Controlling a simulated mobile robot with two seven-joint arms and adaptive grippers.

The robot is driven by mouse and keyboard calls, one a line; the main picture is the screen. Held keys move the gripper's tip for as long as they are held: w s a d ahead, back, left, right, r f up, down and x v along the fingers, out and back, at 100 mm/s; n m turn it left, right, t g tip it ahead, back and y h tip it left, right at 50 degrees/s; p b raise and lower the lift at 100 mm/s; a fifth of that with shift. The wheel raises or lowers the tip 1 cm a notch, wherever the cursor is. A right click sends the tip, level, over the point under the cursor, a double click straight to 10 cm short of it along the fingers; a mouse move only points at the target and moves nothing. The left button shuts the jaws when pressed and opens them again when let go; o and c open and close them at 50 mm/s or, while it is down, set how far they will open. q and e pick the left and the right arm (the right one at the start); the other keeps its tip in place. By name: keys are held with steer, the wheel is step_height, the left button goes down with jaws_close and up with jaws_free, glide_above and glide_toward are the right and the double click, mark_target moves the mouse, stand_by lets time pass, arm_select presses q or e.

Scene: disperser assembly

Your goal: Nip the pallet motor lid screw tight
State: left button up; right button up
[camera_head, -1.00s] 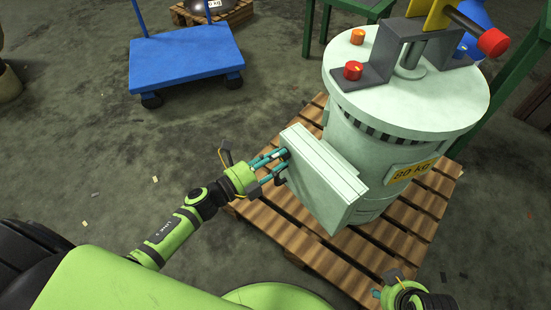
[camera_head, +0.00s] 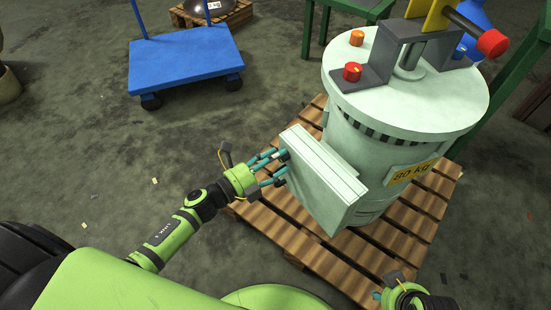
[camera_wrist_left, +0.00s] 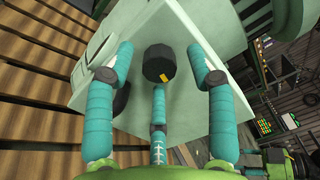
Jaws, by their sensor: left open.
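The motor (camera_head: 400,100) is a large pale green drum marked "80 KG", standing on a wooden pallet. A pale box-shaped lid (camera_head: 325,180) sits on its near left side. In the left wrist view a dark round screw knob (camera_wrist_left: 158,63) with a yellow mark stands out from the lid face (camera_wrist_left: 185,110). My left gripper (camera_head: 277,167) is at the lid's left face. Its teal fingers (camera_wrist_left: 160,85) are spread around the knob, with a gap on each side. A second dark round part (camera_wrist_left: 121,98) is partly hidden behind the left finger. My right gripper (camera_head: 378,294) is only partly in view at the bottom right.
The wooden pallet (camera_head: 418,212) extends around the motor. A blue cart (camera_head: 187,60) stands at the upper left, with another small pallet (camera_head: 225,16) behind it. Green table legs (camera_head: 309,28) stand behind the motor. The floor left of my left arm is clear.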

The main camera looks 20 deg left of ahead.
arm_select(q)
steer(key=v, duration=1.2)
steer(key=shift+r, duration=0.1)
